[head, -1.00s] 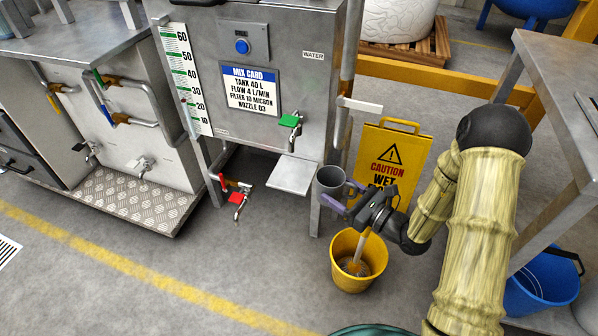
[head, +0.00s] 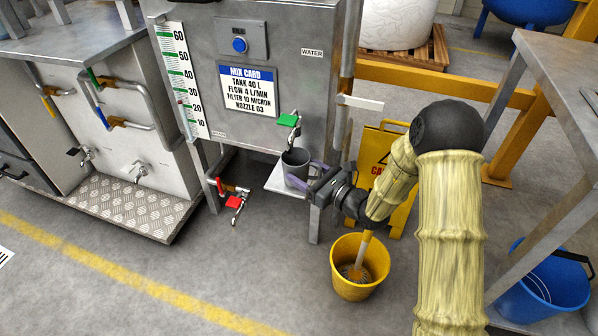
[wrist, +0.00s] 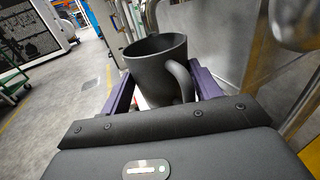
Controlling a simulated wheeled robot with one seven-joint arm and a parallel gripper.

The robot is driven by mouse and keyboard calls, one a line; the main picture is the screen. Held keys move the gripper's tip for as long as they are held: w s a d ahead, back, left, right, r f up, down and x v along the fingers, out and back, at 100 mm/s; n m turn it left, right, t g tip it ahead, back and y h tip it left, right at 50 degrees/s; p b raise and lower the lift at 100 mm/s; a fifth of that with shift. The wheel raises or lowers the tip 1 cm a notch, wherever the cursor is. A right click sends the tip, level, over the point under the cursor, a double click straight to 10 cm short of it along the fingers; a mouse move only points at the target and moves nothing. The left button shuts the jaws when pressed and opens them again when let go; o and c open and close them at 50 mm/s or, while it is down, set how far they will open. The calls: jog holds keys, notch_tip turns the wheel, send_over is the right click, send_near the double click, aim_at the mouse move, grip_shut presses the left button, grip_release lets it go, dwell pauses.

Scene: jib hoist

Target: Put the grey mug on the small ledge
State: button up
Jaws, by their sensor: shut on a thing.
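The grey mug (head: 295,164) is upright between the fingers of my gripper (head: 307,176). In the wrist view the mug (wrist: 155,75) sits between the two purple fingers (wrist: 160,92), its handle facing me. My gripper is shut on it. The small ledge (head: 277,180) is a thin metal shelf on the front of the steel tank, below the green-handled tap (head: 289,125). In the head view the mug overlaps the ledge's right part, under the tap. I cannot tell whether its base touches the ledge.
A yellow bucket (head: 345,285) stands on the floor below my gripper. A yellow caution sign (head: 368,160) is behind my arm. A red-handled tap (head: 234,202) is low at the left. A metal table (head: 560,100) and a blue bucket (head: 545,285) are at the right.

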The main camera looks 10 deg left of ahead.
jog(key=shift+b+x, duration=0.3)
jog(key=shift+x, duration=0.75)
jog(key=shift+f+b, duration=0.35)
jog(key=shift+b, duration=0.1)
jog(key=shift+f, duration=0.2)
jog(key=o, duration=1)
jog(key=shift+r, duration=0.1)
jog(key=shift+r, duration=0.25)
jog(key=p+v, duration=0.4)
jog(key=v, duration=0.8)
jog(key=shift+f, duration=0.15)
